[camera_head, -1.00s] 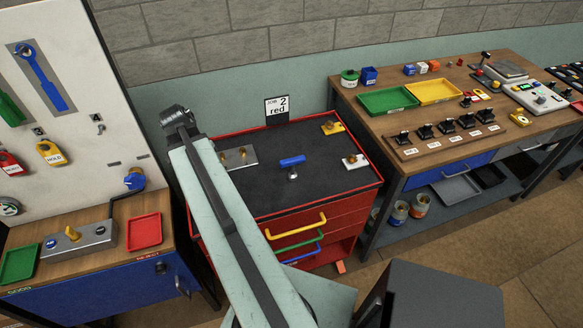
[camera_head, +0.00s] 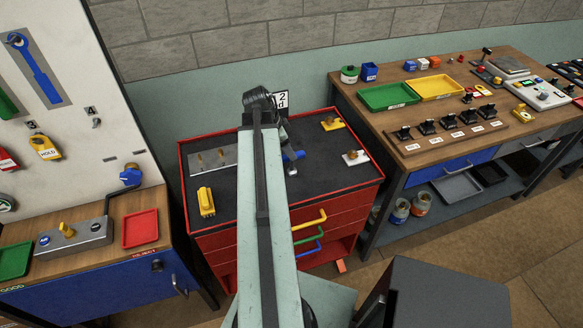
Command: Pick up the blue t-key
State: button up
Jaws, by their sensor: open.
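The blue t-key (camera_head: 299,155) stands on the black top of the red tool cart, with a grey stem below its blue crossbar. My arm hides its left part. My gripper (camera_head: 287,143), at the far end of my arm, is dark and mostly hidden behind the arm's tip. It appears right at the key in the picture. I cannot tell whether it touches the key. The jaws are open.
The red cart (camera_head: 364,186) also carries a grey plate with pegs (camera_head: 208,165), a yellow block (camera_head: 206,202), a yellow key (camera_head: 332,123) and a white key (camera_head: 355,157). A workbench (camera_head: 372,112) stands right, a panel bench (camera_head: 93,262) left.

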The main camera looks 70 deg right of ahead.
jog(key=b+x, duration=0.3)
jog(key=x, duration=0.1)
jog(key=shift+w+d+f+b, duration=0.1)
jog(key=shift+d+f+b, duration=0.15)
jog(key=shift+f+b, duration=0.15)
jog(key=shift+r, duration=0.15)
jog(key=shift+c, duration=0.3)
grip_shut()
notch_tip(320, 180, up, 10)
jog(key=p, duration=1)
jog(key=shift+r+p, duration=0.15)
jog(key=shift+p, duration=0.2)
jog(key=shift+f+b, duration=0.55)
jog(key=shift+r, duration=0.1)
